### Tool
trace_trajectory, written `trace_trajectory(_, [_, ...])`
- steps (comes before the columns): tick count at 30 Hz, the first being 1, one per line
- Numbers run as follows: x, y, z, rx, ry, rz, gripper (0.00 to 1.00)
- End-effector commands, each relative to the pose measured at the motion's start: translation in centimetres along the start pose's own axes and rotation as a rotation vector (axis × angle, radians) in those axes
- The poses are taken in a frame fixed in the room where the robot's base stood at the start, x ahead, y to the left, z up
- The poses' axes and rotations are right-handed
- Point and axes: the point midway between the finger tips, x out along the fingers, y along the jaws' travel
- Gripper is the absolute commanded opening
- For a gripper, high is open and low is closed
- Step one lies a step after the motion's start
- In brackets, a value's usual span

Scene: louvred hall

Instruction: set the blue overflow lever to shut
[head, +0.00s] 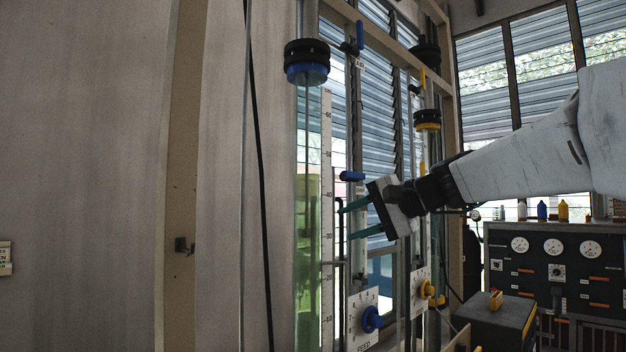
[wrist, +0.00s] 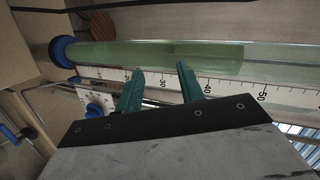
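Two blue levers show in the head view. One lever (head: 352,176) lies level on a thin pipe beside the scale, just above my gripper. The other lever (head: 360,35) stands upright near the top of the frame, with a small label below it. The labels are too small to read, so I cannot tell which is the overflow lever. My gripper (head: 347,223) is open and empty, its teal fingers pointing left toward the scale. In the wrist view the open fingers (wrist: 160,72) lie before the tube's scale, with nothing between them.
Below is a blue knob (head: 372,319) on a FEED dial. A yellow-fitted column (head: 427,120) stands to the right. A black gauge panel (head: 555,262) is at the lower right.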

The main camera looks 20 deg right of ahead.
Motion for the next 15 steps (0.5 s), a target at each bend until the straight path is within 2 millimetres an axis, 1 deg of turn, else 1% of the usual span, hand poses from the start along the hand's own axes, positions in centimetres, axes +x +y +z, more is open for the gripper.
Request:
trace_trajectory(1, [-0.9,-1.7,-3.2,0.042,0.05,-0.072,0.38])
trace_trajectory(3, [-2.2,-3.9,-6.5,0.085,0.104,-0.163,0.38])
trace_trajectory(6, [-3.9,-5.9,-9.8,0.129,0.157,-0.261,0.38])
trace_trajectory(9, [-5.1,-7.1,-11.7,0.152,0.187,-0.319,0.38])
trace_trajectory(10, [-5.3,-7.2,-12.1,0.156,0.191,-0.329,0.38])
trace_trajectory(13, [-5.3,-7.7,-12.6,0.162,0.199,-0.346,0.38])
trace_trajectory(15, [-4.9,-7.9,-12.8,0.163,0.199,-0.347,0.38])
